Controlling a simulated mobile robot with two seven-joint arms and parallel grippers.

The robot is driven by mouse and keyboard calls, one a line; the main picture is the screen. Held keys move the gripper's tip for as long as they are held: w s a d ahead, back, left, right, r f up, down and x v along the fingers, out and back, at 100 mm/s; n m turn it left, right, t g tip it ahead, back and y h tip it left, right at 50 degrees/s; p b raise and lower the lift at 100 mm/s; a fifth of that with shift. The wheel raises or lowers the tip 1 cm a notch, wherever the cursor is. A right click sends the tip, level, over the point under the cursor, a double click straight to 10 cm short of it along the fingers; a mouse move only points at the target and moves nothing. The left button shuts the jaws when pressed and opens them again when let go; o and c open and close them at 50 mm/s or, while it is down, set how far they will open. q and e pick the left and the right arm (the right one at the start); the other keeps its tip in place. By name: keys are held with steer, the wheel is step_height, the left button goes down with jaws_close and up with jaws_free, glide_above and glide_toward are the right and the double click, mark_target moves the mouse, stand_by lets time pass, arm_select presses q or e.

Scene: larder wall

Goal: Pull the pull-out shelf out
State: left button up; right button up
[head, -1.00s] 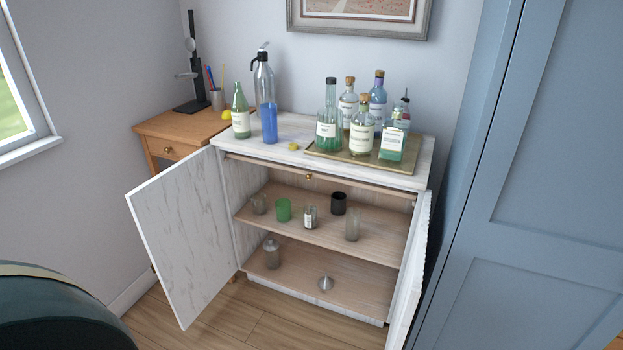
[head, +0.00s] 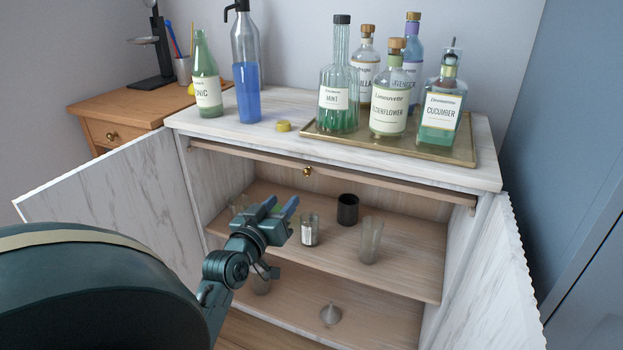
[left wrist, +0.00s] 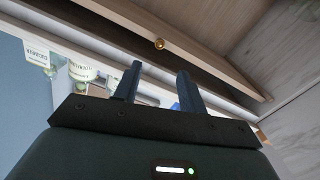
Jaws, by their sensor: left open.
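The pull-out shelf (head: 400,187) shows as a thin wooden front edge just under the white marble cabinet top, pushed in. A small brass knob (head: 307,172) sits at the middle of that edge. The knob also shows in the left wrist view (left wrist: 159,44), beyond my fingertips. My left gripper (head: 281,207) is open and empty, in front of the cabinet opening, below and left of the knob and apart from it. In the left wrist view its two fingers (left wrist: 158,85) point toward the shelf edge. My right gripper is not in view.
Both marble doors stand open, left (head: 120,195) and right (head: 490,275). Glasses stand on the inner shelf (head: 400,265), including a black cup (head: 347,209).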

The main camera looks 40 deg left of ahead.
mark_target(306, 174)
arm_select(q)
steer(key=b+x, duration=0.2)
steer(key=x, duration=1)
steer(key=shift+w+a, duration=0.1)
steer(key=shift+w, duration=0.3)
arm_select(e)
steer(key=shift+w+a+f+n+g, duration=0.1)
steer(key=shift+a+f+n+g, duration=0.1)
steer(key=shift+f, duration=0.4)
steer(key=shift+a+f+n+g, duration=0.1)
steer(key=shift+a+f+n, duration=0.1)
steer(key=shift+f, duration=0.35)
arm_select(q)
steer(key=shift+c, duration=0.2)
jaws_close()
